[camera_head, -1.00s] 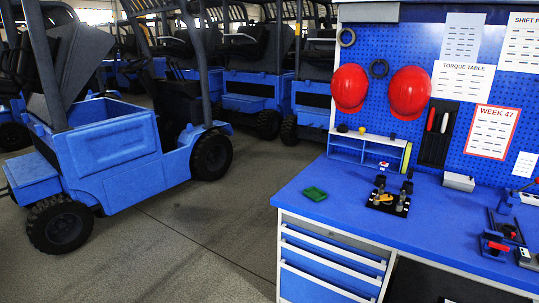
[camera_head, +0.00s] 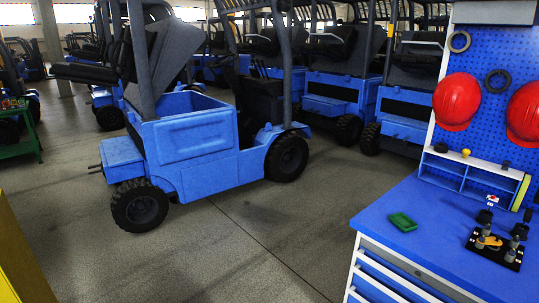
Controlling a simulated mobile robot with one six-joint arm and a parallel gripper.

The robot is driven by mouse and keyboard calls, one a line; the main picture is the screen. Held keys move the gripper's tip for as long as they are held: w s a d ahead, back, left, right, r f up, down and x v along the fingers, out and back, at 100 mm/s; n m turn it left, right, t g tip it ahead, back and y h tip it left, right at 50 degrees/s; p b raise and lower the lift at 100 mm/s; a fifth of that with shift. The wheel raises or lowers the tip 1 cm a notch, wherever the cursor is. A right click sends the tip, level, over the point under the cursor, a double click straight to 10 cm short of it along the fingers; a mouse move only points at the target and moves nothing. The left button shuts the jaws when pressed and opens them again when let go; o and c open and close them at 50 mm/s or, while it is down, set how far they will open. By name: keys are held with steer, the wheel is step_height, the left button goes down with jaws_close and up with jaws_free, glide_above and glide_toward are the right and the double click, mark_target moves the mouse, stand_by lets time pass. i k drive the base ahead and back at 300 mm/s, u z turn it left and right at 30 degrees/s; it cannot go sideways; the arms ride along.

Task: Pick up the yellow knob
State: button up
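A small yellow knob-like piece (camera_head: 466,153) stands on top of the white-and-blue shelf unit (camera_head: 478,163) at the back of the blue workbench. Dark round pieces stand on the same top, one to its left (camera_head: 441,147) and one to its right (camera_head: 505,165). Another yellow part (camera_head: 490,241) sits on a black fixture plate (camera_head: 494,252) at the right of the bench, among dark upright cylinders. It is too small to tell its exact shape. My gripper is not in view.
The blue workbench (camera_head: 375,222) with drawers fills the lower right. A green block (camera_head: 403,222) lies near its left edge. Red helmets (camera_head: 456,101) hang on the pegboard. A blue forklift (camera_head: 200,145) stands left. Grey floor (camera_head: 250,235) is open between them. A yellow object (camera_head: 12,250) is at lower left.

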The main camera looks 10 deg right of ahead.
mark_target(466, 153)
steer(key=u, duration=0.4)
steer(key=i, duration=2.4)
steer(key=z, duration=0.9)
steer(key=i, duration=0.55)
steer(key=z, duration=0.65)
steer(key=i, duration=0.45)
steer(key=z, duration=0.25)
